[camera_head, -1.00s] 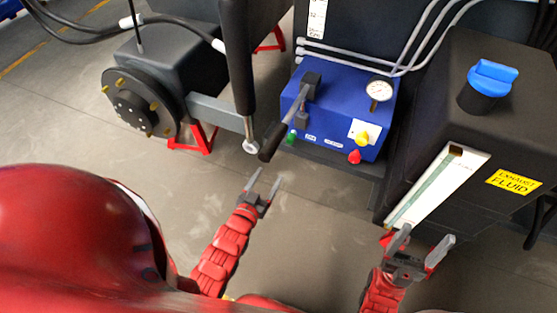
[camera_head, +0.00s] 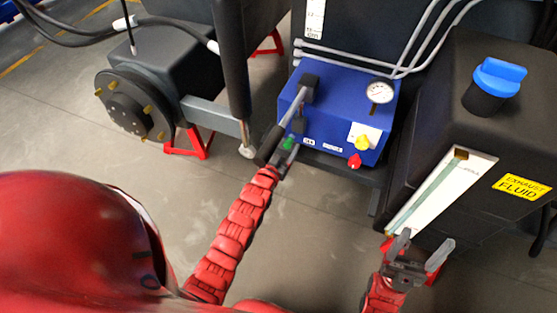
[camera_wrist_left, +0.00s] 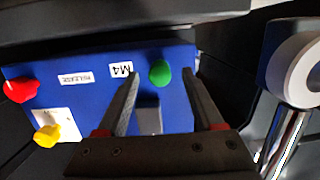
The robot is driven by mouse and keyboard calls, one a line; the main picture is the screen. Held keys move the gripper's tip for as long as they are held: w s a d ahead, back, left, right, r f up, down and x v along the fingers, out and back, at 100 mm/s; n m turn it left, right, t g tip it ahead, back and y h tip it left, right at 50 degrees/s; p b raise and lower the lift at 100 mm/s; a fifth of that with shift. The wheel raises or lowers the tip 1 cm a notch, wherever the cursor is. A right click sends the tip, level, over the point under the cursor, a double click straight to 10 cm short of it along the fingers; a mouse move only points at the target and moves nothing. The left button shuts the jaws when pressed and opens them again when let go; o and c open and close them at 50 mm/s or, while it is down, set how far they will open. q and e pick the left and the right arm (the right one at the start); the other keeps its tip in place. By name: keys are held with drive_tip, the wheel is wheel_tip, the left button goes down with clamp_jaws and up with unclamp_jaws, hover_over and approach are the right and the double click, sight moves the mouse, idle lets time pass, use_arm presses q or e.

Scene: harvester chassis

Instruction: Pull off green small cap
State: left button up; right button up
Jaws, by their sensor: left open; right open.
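The small green cap (camera_head: 289,143) sits on the front face of the blue box (camera_head: 330,120), near its lower left corner. In the left wrist view the green cap (camera_wrist_left: 160,73) shows beside the M4 label, between the fingertip lines of my left gripper (camera_wrist_left: 160,82). My left gripper (camera_head: 285,158) is open, close in front of the cap; I cannot tell whether a finger touches it. My right gripper (camera_head: 420,252) is open and empty, low in front of the black tank.
A red knob (camera_head: 354,161) and a yellow knob (camera_head: 362,142) sit on the same box. A black-handled lever (camera_head: 270,145) hangs just left of the green cap. A metal cylinder rod (camera_head: 246,148) stands further left. The black tank (camera_head: 430,130) is at right.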

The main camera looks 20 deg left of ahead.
use_arm(q)
drive_tip(key=shift+w+f, duration=0.2)
drive_tip(key=shift+w, duration=1.1)
clamp_jaws()
drive_tip(key=c, duration=0.7)
unclamp_jaws()
clamp_jaws()
drive_tip(key=shift+s, duration=0.15)
drive_tip(key=shift+s+p, duration=0.7)
drive_tip(key=shift+s, duration=1.1)
